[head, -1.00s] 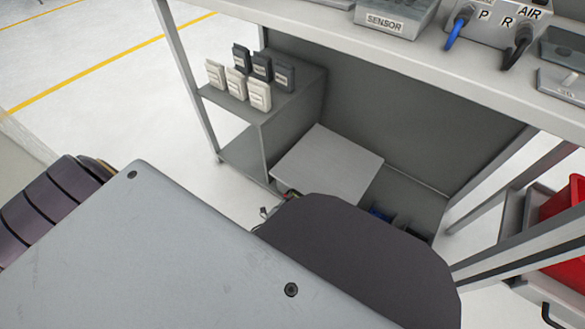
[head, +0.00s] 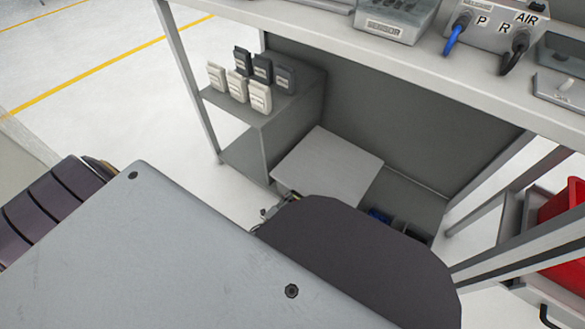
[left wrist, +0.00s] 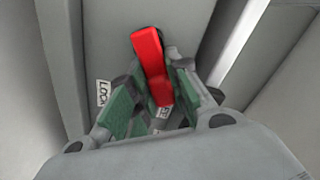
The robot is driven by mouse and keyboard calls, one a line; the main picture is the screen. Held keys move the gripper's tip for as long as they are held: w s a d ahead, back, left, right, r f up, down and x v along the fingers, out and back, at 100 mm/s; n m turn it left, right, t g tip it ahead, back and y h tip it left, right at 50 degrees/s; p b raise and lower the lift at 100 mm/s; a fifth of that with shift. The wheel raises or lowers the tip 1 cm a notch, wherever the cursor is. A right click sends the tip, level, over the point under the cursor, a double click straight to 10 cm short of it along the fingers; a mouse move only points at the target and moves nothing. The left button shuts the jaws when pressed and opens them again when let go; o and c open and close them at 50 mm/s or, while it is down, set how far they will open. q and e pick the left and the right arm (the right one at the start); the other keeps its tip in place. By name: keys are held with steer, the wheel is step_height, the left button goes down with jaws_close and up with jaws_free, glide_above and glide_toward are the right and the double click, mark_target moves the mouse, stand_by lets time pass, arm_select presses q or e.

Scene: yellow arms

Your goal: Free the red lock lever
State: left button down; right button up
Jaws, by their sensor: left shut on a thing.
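The red lock lever (left wrist: 150,55) shows in the left wrist view, standing out from a grey panel (left wrist: 100,40). My left gripper (left wrist: 156,98) has its green-padded fingers on both sides of the lever and is shut on it. The lever's upper end sticks out past the fingers and leans to the left. A white label reading "LOCK" (left wrist: 104,93) is on the panel to the left, and a second label below the lever is partly covered by the fingers. In the head view my own body hides the lever and most of the left gripper. My right gripper is in neither view.
A grey bench (head: 400,48) carries a SENSOR box (head: 396,22) and an AIR box with blue and black plugs. Below it, a shelf (head: 262,112) holds several small light and dark units. A red bin (head: 562,203) stands at the right.

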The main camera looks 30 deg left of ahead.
arm_select(q)
steer(key=shift+a+r+n, duration=0.15)
steer(key=shift+n, duration=0.55)
steer(key=shift+a+r+n, duration=0.15)
steer(key=shift+n, duration=0.55)
steer(key=c, duration=1.3)
jaws_free()
steer(key=shift+d+f+m, duration=0.1)
steer(key=shift+m, duration=0.2)
